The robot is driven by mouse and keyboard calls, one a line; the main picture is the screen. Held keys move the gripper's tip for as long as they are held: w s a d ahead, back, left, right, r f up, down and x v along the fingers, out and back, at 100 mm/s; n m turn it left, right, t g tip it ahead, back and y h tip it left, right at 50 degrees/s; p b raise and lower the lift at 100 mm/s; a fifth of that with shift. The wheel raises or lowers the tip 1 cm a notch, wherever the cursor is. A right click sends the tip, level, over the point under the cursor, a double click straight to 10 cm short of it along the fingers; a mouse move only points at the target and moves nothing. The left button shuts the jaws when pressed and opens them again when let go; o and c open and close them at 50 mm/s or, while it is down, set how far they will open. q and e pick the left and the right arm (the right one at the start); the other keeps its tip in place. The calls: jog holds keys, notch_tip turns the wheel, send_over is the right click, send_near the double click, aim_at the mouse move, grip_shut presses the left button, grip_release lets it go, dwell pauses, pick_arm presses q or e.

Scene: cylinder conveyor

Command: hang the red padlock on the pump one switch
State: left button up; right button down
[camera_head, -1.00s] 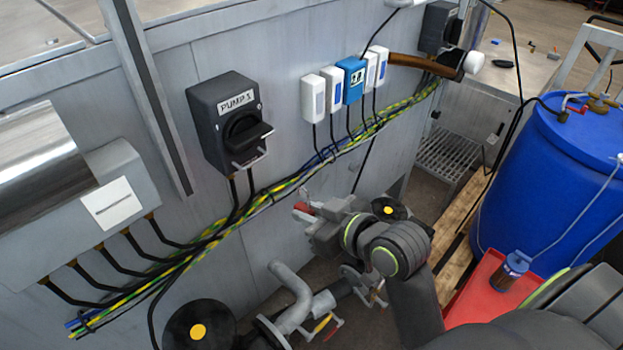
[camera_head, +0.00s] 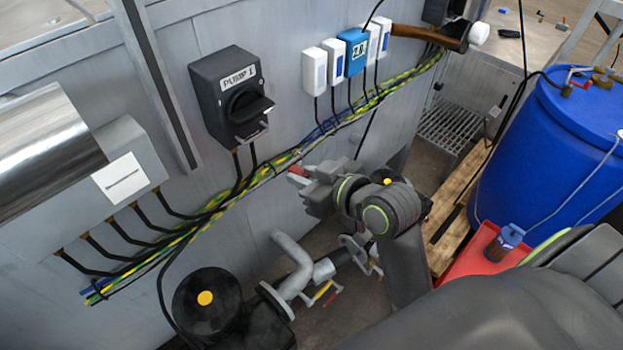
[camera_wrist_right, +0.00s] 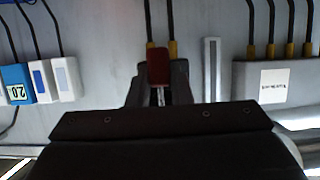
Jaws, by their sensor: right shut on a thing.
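The pump one switch is a dark grey box (camera_head: 222,105) labelled PUMP 1 on the grey wall, with a black rotary handle and a pale metal piece below it. The red padlock (camera_head: 297,171) is at the tip of my right gripper (camera_head: 306,178), below and right of the switch and apart from it in the head view. The right wrist view shows the red padlock body (camera_wrist_right: 158,67) and part of its metal shackle between the fingers of the right gripper (camera_wrist_right: 158,86), which is shut on it. The hand hides much of the switch there. My left gripper is out of view.
A cable bundle (camera_head: 290,160) runs along the wall. White and blue boxes (camera_head: 352,52) are right of the switch. Pipes and valves (camera_head: 295,265) lie below. A blue barrel (camera_head: 560,150) and a red tray (camera_head: 470,256) stand at right.

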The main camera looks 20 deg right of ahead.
jog(key=w+a, duration=0.2)
jog(key=w, duration=0.5)
jog(key=shift+w+a, duration=0.2)
jog(key=shift+a, duration=0.15)
jog(key=shift+w+a, duration=0.1)
jog(key=shift+w, duration=0.1)
dwell(0.8)
jog(key=shift+w+a, duration=0.3)
jog(key=shift+w, duration=0.5)
jog(key=shift+w+a, duration=0.25)
jog(key=shift+w, duration=0.5)
jog(key=shift+w, duration=0.1)
jog(key=shift+f, duration=0.2)
dwell(0.4)
jog(key=shift+f+b, duration=0.95)
jog(key=shift+f, duration=0.25)
jog(key=c, duration=1.2)
grip_release()
jog(key=shift+c, duration=0.2)
